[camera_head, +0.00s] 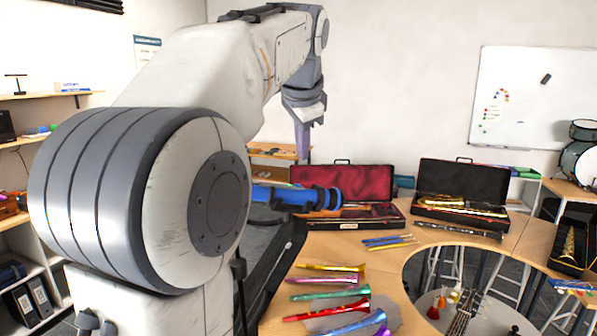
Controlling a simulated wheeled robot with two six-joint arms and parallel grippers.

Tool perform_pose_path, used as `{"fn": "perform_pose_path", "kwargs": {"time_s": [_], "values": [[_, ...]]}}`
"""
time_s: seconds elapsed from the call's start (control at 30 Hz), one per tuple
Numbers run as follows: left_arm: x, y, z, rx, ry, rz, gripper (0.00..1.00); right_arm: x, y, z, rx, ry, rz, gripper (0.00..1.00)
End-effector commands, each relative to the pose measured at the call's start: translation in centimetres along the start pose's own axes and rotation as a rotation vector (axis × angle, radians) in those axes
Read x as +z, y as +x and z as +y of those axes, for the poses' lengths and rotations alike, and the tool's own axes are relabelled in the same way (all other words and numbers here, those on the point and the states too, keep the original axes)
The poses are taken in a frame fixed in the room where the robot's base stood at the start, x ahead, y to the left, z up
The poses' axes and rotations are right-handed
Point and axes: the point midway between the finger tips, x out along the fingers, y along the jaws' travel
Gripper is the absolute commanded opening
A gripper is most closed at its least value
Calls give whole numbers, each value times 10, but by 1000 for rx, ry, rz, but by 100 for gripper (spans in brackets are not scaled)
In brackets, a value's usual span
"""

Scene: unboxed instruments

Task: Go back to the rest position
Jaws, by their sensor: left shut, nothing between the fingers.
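My left arm comes in from the left and fills much of the view, raised high with its wrist bent down. My left gripper (303,145) hangs at the end of it, fingers pointing down. It is shut and holds nothing. It shows in front of the back wall, above the worktop in the picture. My right gripper is not in view.
On the curved wooden table (438,237) stand an open red-lined case (350,181) and an open black case (462,180) with a brass instrument. Several colored horns (330,291) lie in front. A blue object (290,195) is partly hidden by my arm.

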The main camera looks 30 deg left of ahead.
Motion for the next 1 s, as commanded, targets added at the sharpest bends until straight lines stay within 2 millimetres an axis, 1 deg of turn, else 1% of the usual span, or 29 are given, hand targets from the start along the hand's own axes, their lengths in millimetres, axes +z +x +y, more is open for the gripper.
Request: {"fn": "perform_pose_path", "kwargs": {"time_s": [0.03, 0.23, 0.77, 0.87, 0.97, 1.0], "values": [[-4, -8, -5, 0, 0, 0, 0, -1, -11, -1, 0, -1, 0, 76], [-12, -18, -13, 0, 0, 1, 0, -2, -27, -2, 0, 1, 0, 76], [-12, -16, -11, 1, 0, 1, 0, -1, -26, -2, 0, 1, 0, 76], [-16, -8, 2, 19, 6, 7, 0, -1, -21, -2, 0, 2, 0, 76], [-24, 11, 42, 75, 16, 21, 0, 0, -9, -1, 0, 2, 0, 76], [-27, 21, 66, 107, 22, 28, 0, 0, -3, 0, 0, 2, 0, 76]]}}
